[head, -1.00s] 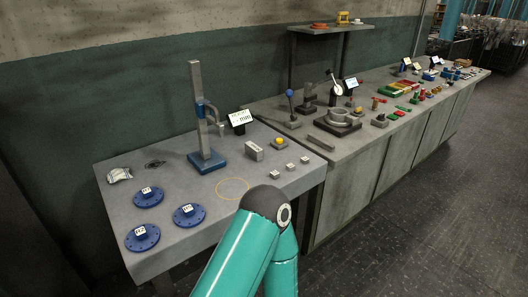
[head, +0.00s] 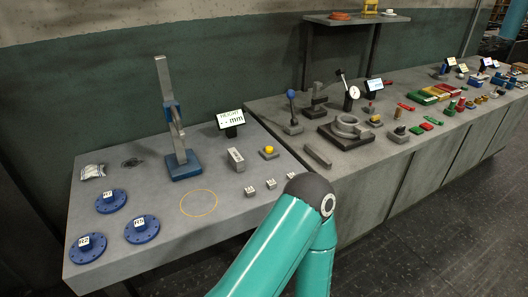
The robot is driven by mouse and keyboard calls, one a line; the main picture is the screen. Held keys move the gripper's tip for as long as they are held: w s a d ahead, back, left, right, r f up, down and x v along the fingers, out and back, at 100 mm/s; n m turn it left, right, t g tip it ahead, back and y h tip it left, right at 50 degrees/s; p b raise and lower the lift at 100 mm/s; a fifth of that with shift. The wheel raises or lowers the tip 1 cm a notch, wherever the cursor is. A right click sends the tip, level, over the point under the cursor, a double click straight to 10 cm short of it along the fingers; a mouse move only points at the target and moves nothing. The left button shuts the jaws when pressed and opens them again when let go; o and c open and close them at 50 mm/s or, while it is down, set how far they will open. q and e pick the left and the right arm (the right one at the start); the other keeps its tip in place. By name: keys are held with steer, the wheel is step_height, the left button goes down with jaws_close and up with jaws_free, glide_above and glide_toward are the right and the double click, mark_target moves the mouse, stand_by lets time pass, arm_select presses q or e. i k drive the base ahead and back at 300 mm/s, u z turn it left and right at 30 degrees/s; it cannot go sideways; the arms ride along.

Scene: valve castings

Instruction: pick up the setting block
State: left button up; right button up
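A pale grey rectangular block (head: 236,159) with dark marks on its face stands on the near table, right of the blue height gauge (head: 184,163); it looks like the setting block. Three smaller grey blocks with markings lie in front of it, one of them (head: 249,190) nearest the yellow circle. One of my teal arms crosses the lower right of the head view, in front of the table's right edge. Neither of my grippers shows, so what they hold is hidden.
Three blue labelled flanges, one of them (head: 141,229) near the yellow ring mark (head: 199,202), lie at the table's left. A height display (head: 231,121) and a yellow button (head: 269,151) stand near the block. The right bench (head: 340,170) is crowded with tools and parts.

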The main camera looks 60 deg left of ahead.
mark_target(236, 161)
steer(key=z, duration=0.15)
steer(key=i, duration=0.8)
steer(key=u, duration=1.95)
